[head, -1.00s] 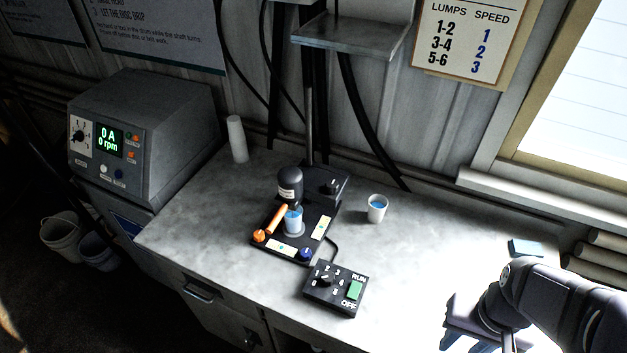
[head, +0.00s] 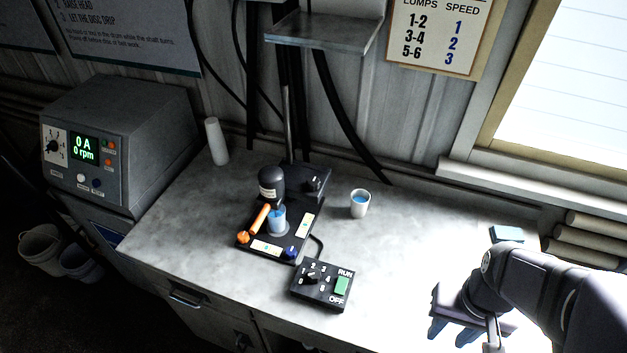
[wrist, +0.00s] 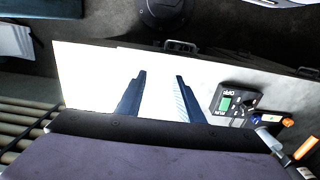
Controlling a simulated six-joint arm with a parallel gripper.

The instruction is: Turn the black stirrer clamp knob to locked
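A small stirrer stand (head: 250,235) with a black stirrer head (head: 271,184) stands on the grey bench. A black knob (head: 313,184), which looks like the clamp knob, sits on the dark block at the foot of the column. Its pointer and any lock marks are too small to read. An orange handle (head: 260,219) and a cup of blue liquid (head: 278,219) are below the head. My gripper (head: 455,330) is at the bench's right front, well apart from the stand. In the wrist view, its two fingers (wrist: 160,82) are spread with nothing between them.
A control box (head: 321,285) with a dial and green switch lies in front of the stand. A white cup of blue liquid (head: 359,203) stands right of it. A shelf (head: 325,30) and cables hang above. The bench between gripper and stand is mostly clear.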

